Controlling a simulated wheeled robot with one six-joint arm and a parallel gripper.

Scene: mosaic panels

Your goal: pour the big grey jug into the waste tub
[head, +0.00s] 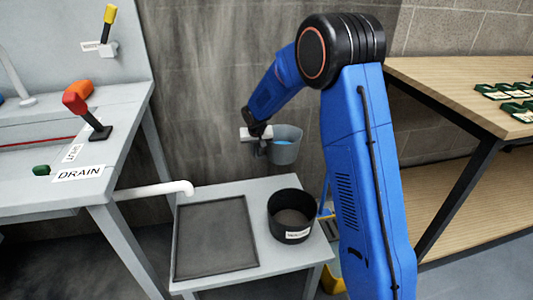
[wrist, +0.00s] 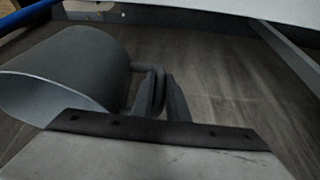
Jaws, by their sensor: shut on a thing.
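The big grey jug (head: 285,152) hangs in the air near the back wall, roughly upright, with blue liquid showing inside. My gripper (head: 262,146) is shut on the jug's handle, at the jug's left side. In the wrist view, the jug (wrist: 80,65) lies at left with its open rim toward the lower left, and its handle is between the fingers of my gripper (wrist: 158,98). A round black tub (head: 291,237) with a white label stands on the low grey table, lower in the picture than the jug. The label is too small to read.
A dark flat tray (head: 214,272) lies left of the tub on the low table (head: 262,186). A white drain pipe (head: 155,190) ends above the tray's back-left corner. A grey bench (head: 75,190) stands left; a wooden table (head: 455,90) with green panels stands right.

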